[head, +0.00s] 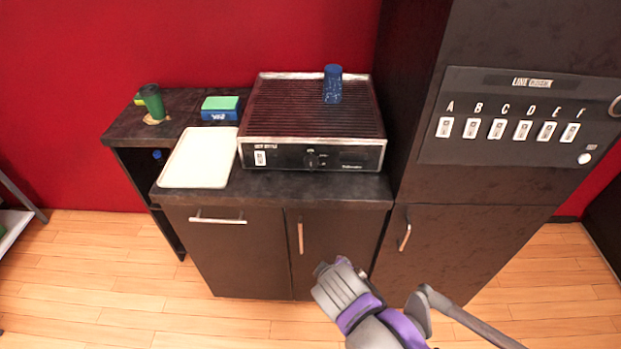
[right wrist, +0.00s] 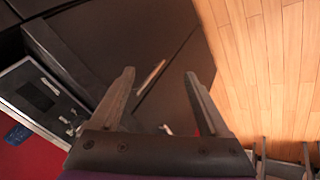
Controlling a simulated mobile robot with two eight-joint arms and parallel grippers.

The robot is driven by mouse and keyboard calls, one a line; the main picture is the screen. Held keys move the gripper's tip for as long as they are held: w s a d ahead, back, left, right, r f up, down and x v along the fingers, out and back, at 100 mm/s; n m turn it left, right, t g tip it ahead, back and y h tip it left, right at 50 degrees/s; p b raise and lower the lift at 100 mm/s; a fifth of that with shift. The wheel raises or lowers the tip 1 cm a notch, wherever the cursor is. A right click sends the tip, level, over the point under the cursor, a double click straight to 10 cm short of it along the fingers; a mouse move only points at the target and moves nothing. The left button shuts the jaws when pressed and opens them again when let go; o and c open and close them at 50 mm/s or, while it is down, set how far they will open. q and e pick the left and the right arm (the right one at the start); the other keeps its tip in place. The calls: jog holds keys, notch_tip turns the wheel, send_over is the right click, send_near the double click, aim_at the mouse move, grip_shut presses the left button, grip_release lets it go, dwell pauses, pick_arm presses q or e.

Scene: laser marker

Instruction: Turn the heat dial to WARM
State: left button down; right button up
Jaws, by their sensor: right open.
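The heat dial (head: 312,160) is a small dark knob on the black front panel of a grill (head: 270,150). The markings around it are too small to read. The grill sits on the dark counter, and part of a front panel also shows at the left of the right wrist view (right wrist: 40,95). My right gripper (head: 330,268) is in front of the lower cabinet doors, below and apart from the dial. In the right wrist view its two fingers (right wrist: 160,82) are spread with nothing between them. My left gripper is not in view.
A white tray (head: 200,158) lies left of the grill. A green cup (head: 152,100) and a green-and-blue box (head: 220,108) stand behind it. A blue shaker (head: 332,84) stands on the grill top. A tall dark cabinet with a switch panel (head: 530,115) rises at the right.

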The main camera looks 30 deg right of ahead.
jog(key=w+d+r+n+t+h+b, duration=0.1)
jog(key=w+d+n+t+h+b, duration=0.15)
jog(key=w+d+n+h, duration=0.35)
jog(key=n+t+h+b, duration=0.1)
jog(key=n+t+b, duration=0.4)
jog(key=n, duration=1.1)
send_near(310, 168)
jog(key=shift+m+t, duration=0.3)
jog(key=shift+t, duration=0.35)
jog(key=x, duration=0.6)
jog(key=f+x, duration=0.1)
jog(key=x, duration=0.2)
jog(key=shift+d+p, duration=0.25)
jog(key=shift+p, duration=0.05)
grip_shut()
